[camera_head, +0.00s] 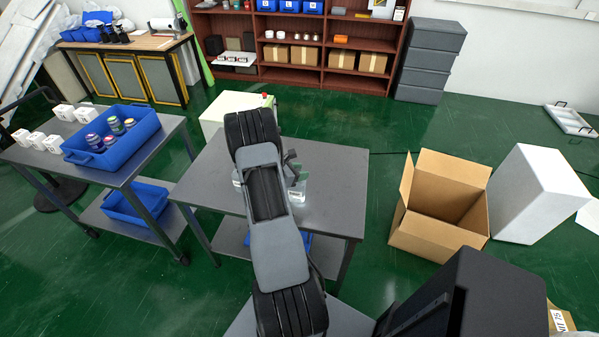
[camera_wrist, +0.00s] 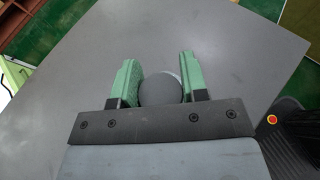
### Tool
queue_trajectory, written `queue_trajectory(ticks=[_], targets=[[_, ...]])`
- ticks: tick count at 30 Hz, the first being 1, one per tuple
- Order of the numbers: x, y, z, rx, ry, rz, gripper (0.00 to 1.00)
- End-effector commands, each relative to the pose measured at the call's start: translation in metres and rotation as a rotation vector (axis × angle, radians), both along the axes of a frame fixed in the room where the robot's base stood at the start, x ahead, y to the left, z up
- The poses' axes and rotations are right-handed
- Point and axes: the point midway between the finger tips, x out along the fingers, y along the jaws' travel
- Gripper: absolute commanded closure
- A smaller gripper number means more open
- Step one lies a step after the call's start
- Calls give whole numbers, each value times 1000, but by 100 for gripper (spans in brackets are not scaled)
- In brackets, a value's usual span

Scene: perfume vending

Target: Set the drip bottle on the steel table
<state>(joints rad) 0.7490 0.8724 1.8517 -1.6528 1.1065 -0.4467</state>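The steel table (camera_head: 335,170) stands in the middle of the head view, with its grey top also filling much of the wrist view (camera_wrist: 75,75). My gripper (camera_wrist: 161,75) has green fingers over this table. A round dark grey top, apparently the drip bottle's (camera_wrist: 161,89), sits between the fingers, with both sides against them. In the head view a clear bottle with a white label (camera_head: 299,192) shows beside my arm, which hides part of the area. I cannot tell whether its base touches the tabletop.
A left table (camera_head: 60,157) holds a blue bin (camera_head: 112,152) of jars and several white boxes. An open cardboard box (camera_head: 437,205) and a white block (camera_head: 535,195) stand on the floor at right. Most of the steel tabletop right of my arm is clear.

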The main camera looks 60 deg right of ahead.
Motion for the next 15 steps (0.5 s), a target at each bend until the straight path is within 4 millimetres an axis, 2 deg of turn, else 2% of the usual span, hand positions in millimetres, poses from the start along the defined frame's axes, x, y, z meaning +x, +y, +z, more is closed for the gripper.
queue_trajectory(ticks=[1, 8, 15], targets=[[0, 0, 0, 0, 0, 0, 56], [0, 0, 0, 0, 0, 0, 34], [0, 0, 1, 0, 0, 0, 34]])
